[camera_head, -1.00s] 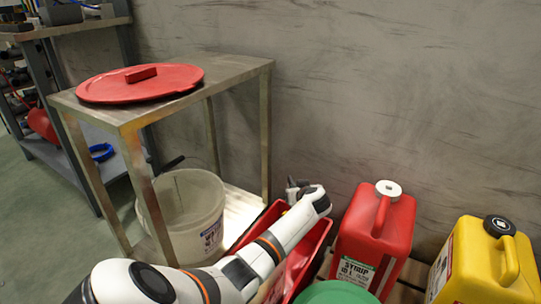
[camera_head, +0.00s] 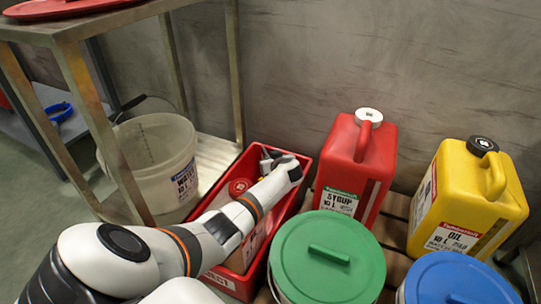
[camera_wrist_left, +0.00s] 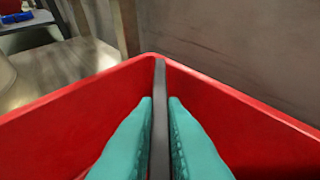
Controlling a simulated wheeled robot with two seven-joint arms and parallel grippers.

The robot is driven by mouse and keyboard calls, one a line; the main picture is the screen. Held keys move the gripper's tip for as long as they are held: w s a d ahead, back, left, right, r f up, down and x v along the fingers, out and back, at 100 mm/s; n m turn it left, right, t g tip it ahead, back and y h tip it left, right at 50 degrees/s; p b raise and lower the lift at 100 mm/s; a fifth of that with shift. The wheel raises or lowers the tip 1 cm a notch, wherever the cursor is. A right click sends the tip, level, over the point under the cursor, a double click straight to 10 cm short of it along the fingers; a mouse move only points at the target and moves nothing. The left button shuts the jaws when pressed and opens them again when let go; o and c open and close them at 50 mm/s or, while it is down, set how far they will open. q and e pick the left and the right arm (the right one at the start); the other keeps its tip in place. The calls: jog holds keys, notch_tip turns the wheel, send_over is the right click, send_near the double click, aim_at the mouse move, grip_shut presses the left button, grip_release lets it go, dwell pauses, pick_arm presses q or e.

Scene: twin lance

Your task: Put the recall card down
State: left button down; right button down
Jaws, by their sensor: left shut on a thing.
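My left gripper (camera_head: 271,160) is at the far end of a red bin (camera_head: 222,283), whose front label is partly covered and ends in "JECT". In the left wrist view, the teal fingers (camera_wrist_left: 160,115) are shut on a thin dark grey strip, which looks like the recall card (camera_wrist_left: 160,85) seen edge-on. The strip stands between the fingers and reaches up to the bin's rim (camera_wrist_left: 90,84). The card's face is hidden, and I cannot make the card out in the head view. I cannot tell whether it touches the bin. My right gripper is out of view.
A round red-topped thing (camera_head: 238,187) lies inside the bin, partly behind my arm. A clear bucket (camera_head: 150,160) and steel stand (camera_head: 75,75) are left. A red canister (camera_head: 350,170), yellow canister (camera_head: 465,205), green-lidded bucket (camera_head: 328,258) and blue lid (camera_head: 460,282) crowd the right.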

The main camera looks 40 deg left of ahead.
pick_arm(q)
notch_tip(320, 180, down, 4)
jog(key=shift+b, duration=1.25)
jog(key=shift+r, duration=0.1)
jog(key=shift+f+b, duration=0.5)
jog(key=shift+f, duration=0.1)
jog(key=c, duration=1.5)
grip_release()
